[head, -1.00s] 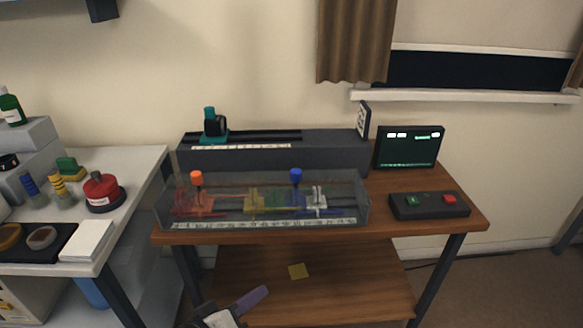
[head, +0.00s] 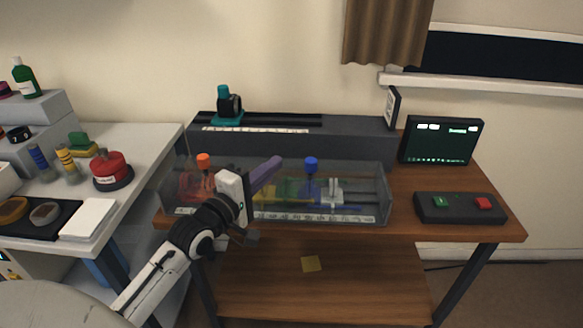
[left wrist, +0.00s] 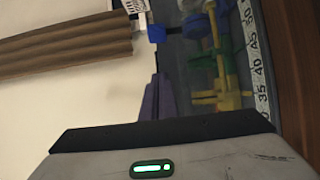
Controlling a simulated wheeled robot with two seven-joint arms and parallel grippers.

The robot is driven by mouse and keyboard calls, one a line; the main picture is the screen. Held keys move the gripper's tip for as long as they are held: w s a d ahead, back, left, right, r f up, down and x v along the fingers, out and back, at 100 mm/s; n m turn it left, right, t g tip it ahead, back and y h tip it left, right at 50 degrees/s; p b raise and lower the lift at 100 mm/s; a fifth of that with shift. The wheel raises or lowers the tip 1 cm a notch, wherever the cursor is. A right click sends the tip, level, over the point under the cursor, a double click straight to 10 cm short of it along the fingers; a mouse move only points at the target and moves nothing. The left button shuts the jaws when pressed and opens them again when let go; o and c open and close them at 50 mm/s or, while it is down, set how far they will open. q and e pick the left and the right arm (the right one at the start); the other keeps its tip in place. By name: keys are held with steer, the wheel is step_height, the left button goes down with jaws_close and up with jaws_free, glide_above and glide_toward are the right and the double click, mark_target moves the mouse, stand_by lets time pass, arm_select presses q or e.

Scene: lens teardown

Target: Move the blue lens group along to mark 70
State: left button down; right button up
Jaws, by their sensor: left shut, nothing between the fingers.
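The blue lens group (head: 312,187) stands in the clear-walled trough, its blue knob (head: 311,162) rising above the trough's rim. The knob also shows near the top of the left wrist view (left wrist: 156,34), with a gap between it and my fingertips. My left gripper (head: 277,161) has purple fingers shut together, empty, to the left of the blue knob and apart from it. In the left wrist view the fingers (left wrist: 159,78) point up toward the knob. The printed scale (left wrist: 256,60) shows 35 to 50 there; I cannot read mark 70. My right gripper is out of view.
An orange knob (head: 204,160) rises at the trough's left, partly beside my arm. Yellow and green parts share the trough. A dark raised rail (head: 290,143) with a teal device (head: 225,108) stands behind. A monitor (head: 441,140) and button box (head: 459,207) are at right.

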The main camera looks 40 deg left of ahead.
mark_target(292, 179)
arm_select(q)
steer(key=shift+w, duration=0.95)
steer(key=shift+w+d, duration=0.2)
steer(key=shift+d, duration=0.75)
steer(key=shift+w+d, duration=0.15)
steer(key=shift+d, duration=0.8)
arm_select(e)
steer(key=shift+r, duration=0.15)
